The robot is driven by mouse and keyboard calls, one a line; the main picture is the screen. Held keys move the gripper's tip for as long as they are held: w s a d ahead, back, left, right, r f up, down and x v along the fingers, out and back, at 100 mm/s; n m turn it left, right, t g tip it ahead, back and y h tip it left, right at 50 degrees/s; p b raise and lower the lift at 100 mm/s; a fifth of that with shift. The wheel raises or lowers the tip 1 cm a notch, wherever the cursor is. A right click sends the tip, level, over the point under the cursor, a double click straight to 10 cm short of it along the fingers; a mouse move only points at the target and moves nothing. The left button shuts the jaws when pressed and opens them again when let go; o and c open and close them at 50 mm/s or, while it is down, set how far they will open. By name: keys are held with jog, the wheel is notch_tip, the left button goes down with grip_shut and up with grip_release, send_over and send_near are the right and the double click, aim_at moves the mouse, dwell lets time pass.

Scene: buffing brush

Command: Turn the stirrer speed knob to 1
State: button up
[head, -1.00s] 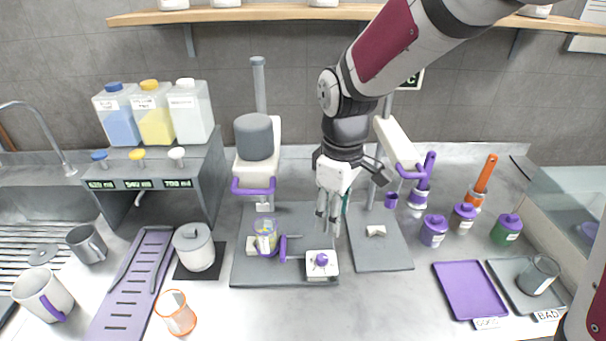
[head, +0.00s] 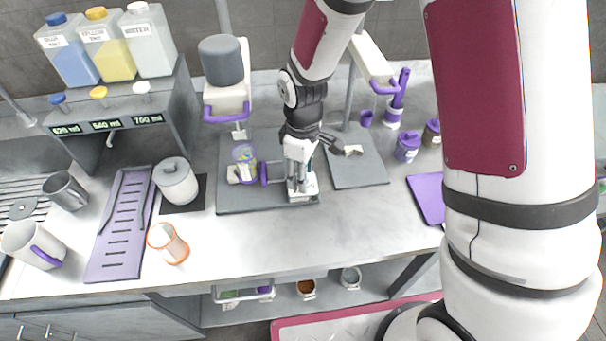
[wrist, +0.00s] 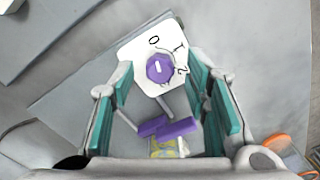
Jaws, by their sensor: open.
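The stirrer speed knob (wrist: 160,68) is a purple knob with a white pointer line on a white dial box (wrist: 138,50). The marks 0, 1 and 2 show around it, and the pointer line looks nearest the 0 to 1 side. My gripper (wrist: 172,92) is open, with its teal-padded fingers on either side of the knob in the wrist view; I cannot tell whether they touch it. In the head view my gripper (head: 298,180) points down over the dial box (head: 304,190) and hides the knob. The stirrer base plate (head: 228,198) lies under the box.
A second grey plate (head: 365,177) is to the right. The front counter is clear.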

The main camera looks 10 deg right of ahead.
jog(key=shift+f, duration=0.6)
grip_shut()
jog(key=shift+m, duration=0.3)
jog(key=m+p, duration=0.1)
jog(key=m, duration=0.4)
jog(key=shift+s, duration=0.1)
jog(key=m+p, duration=0.1)
jog(key=m, duration=0.5)
jog(key=shift+a, duration=0.1)
dwell(0.3)
